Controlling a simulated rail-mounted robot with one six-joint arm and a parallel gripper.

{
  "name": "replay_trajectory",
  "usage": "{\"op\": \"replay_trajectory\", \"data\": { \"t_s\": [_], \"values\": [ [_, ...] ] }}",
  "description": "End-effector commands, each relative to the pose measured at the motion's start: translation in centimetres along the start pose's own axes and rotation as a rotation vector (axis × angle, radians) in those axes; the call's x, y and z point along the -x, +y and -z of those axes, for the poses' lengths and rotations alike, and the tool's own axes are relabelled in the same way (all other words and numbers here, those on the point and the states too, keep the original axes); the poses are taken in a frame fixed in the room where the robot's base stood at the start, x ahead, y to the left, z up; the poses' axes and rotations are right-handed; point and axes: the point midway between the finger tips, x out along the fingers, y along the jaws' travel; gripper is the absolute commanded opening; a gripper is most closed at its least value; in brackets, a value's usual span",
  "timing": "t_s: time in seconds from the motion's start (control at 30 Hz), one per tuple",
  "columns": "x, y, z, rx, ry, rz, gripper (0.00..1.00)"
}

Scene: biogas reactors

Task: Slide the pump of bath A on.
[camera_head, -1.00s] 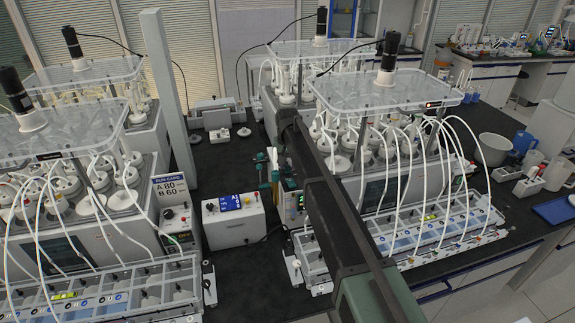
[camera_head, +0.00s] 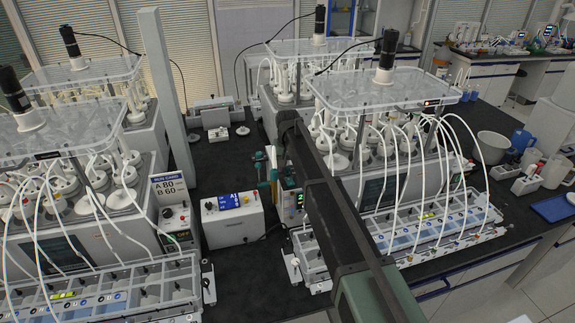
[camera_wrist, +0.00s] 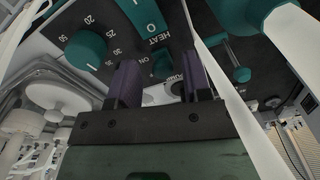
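In the wrist view my gripper (camera_wrist: 160,76) has its two purple fingers apart, in front of a dark control panel. A small teal slide switch (camera_wrist: 163,62) shows between the fingers, near an "ON" mark and a partly hidden "PUMP" label. Whether a finger touches it I cannot tell. The teal heat switch (camera_wrist: 146,16) is above it and the teal dial (camera_wrist: 85,50) is to its left. In the head view this looks like the panel (camera_head: 291,205) with a green display, at the right bath (camera_head: 378,188). My arm hides part of it, and no bath letter is readable there.
A pale tube (camera_wrist: 235,100) crosses close beside the right finger. A white box (camera_head: 233,218) with a blue "A1" display and a run card (camera_head: 168,188) reading A 80, B 60 stand to the left. Black bench shows between the baths.

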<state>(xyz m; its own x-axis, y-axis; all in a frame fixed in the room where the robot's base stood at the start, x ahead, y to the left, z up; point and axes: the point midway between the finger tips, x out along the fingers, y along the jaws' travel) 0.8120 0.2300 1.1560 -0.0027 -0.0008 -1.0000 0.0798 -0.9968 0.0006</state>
Motion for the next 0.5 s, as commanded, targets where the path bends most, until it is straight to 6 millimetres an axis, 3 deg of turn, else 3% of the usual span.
{"op": "replay_trajectory", "data": {
  "t_s": [0.33, 0.5],
  "values": [
    [0.5, 0.0, 0.1, 0.000, 0.002, 0.001, 0.48],
    [3.3, 0.0, 0.1, 0.000, 0.002, 0.001, 0.48]
  ]
}}
